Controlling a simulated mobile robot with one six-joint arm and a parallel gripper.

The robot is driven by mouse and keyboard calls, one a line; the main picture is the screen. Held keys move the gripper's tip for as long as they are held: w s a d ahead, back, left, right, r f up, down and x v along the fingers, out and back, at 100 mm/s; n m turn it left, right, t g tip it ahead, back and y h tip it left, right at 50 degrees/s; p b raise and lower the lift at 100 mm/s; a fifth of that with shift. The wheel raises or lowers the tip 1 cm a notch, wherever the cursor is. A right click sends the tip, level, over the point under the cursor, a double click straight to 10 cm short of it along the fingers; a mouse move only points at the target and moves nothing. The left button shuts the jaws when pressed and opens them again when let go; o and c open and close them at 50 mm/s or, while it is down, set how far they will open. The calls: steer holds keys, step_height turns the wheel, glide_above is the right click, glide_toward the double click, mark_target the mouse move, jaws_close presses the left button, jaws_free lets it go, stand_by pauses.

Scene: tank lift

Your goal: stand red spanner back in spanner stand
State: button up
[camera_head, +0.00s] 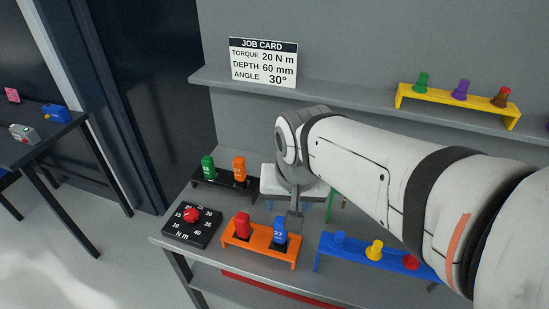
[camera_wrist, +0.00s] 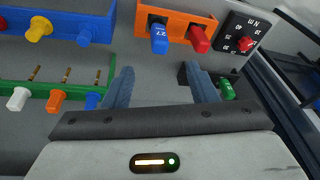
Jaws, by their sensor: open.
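A red handle (camera_head: 242,225), apparently the red spanner, is at the left of a low orange stand (camera_head: 259,257). A blue handle marked 27 (camera_head: 280,234) is at the stand's right. In the wrist view the orange stand (camera_wrist: 180,20) is at the top, with the red handle (camera_wrist: 199,40) right of the blue one (camera_wrist: 160,40). The handles' lower parts are hidden, so I cannot tell how the red one is seated. My gripper (camera_wrist: 160,70) is open and empty, its fingers apart below the orange stand in the wrist view.
A black torque dial (camera_head: 192,225) with a red knob is left of the orange stand. A black rack (camera_head: 222,184) with green and orange handles stands behind. A blue rack (camera_head: 345,256) is right, and a green rack (camera_wrist: 30,89) shows in the wrist view. A shelf runs above.

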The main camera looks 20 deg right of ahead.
steer(key=s+n, duration=0.1)
steer(key=s+d+n, duration=0.1)
steer(key=n, duration=0.1)
steer(key=shift+d+t, duration=0.3)
steer(key=shift+f, duration=0.1)
stand_by(1.0)
